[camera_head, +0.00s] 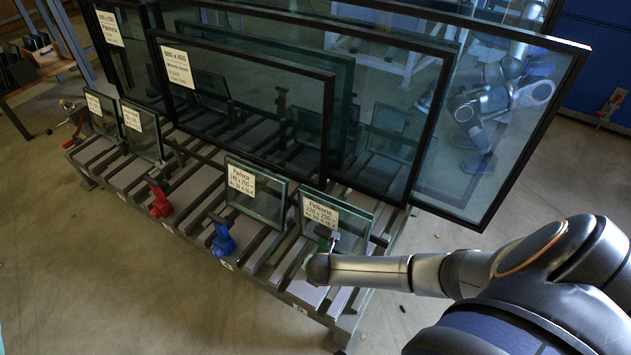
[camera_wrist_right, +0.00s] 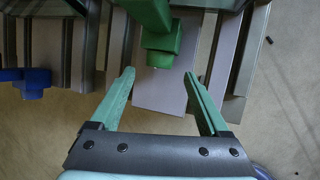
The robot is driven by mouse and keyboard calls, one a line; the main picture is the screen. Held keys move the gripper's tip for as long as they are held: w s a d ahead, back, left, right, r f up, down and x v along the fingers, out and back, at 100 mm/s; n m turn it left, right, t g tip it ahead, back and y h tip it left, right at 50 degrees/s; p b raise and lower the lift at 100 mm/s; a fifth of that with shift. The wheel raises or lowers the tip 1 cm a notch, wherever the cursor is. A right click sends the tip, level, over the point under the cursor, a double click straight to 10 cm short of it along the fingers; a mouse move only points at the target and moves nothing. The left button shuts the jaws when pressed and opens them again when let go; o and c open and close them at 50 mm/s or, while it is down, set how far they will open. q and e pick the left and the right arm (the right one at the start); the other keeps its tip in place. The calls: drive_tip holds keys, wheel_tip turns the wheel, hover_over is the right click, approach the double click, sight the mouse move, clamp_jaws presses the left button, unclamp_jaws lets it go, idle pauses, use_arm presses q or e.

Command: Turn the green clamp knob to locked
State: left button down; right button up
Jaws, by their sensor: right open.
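The green clamp knob (camera_wrist_right: 162,42) shows at the top of the right wrist view as a blocky green piece with a green bar above it. In the head view a small part of it (camera_head: 323,238) shows in front of a small glass pane, largely hidden by my right arm. My right gripper (camera_wrist_right: 159,75) is open and empty, with green fingers. In the wrist view its fingertips lie left and right of the knob's lower end, with a gap on both sides. I cannot tell the depth between them. My left gripper is not in view.
A slatted rack (camera_head: 255,267) holds several framed and small glass panes. A blue clamp (camera_head: 222,240) and a red clamp (camera_head: 160,203) stand to the left of the green one. Large framed panes (camera_head: 500,120) stand behind. The floor (camera_head: 110,270) in front is clear.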

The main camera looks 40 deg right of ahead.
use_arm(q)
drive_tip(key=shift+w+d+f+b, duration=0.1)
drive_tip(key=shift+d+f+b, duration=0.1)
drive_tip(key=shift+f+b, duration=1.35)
use_arm(e)
drive_tip(key=shift+p+x, duration=0.35)
drive_tip(key=shift+x, duration=2.05)
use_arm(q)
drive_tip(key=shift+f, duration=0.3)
use_arm(e)
drive_tip(key=shift+c, duration=0.3)
drive_tip(key=c, duration=1.2)
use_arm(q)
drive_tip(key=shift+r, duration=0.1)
